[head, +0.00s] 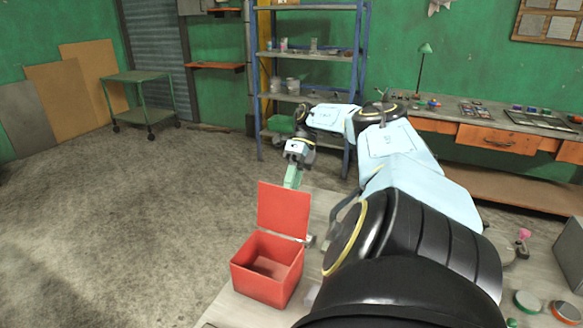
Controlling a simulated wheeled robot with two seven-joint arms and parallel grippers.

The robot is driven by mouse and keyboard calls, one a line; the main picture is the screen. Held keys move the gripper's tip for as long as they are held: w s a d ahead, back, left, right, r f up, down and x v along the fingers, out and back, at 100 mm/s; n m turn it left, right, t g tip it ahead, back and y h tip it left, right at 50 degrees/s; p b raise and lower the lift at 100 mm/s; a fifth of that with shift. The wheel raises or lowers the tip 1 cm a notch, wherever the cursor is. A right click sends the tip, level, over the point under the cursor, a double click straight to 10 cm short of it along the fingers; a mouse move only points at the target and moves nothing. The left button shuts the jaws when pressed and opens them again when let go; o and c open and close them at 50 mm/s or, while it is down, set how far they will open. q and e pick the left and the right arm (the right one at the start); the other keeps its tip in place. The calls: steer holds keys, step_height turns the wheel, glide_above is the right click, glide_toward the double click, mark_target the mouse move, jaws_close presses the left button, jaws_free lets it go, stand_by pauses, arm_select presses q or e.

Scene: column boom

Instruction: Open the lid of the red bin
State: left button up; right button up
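The red bin (264,284) stands on the grey table, left of my arm. Its red lid (283,209) stands up along the far side, so the bin is open from above. The inside shows and looks empty. My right arm reaches in from the lower right and bends back toward the lid. My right gripper (293,177) points down just beyond the lid's top edge. A pale green part shows at its end; whether it touches the lid is unclear. The fingertips are too small and partly hidden to judge. My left gripper is out of view.
The table (322,207) has a small grey item (309,240) beside the bin. Round green (527,301) and orange-topped (564,311) items lie at the lower right. A shelf rack (308,56), workbench (500,135) and green cart (139,100) stand behind. Open floor lies left.

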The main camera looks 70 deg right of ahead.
steer(key=shift+r, duration=0.2)
step_height(320, 180, up, 10)
stand_by(0.5)
steer(key=shift+f, duration=0.2)
step_height(320, 180, down, 10)
steer(key=shift+a+r+p, duration=0.15)
steer(key=shift+r+p, duration=0.05)
steer(key=shift+p, duration=0.15)
stand_by(0.5)
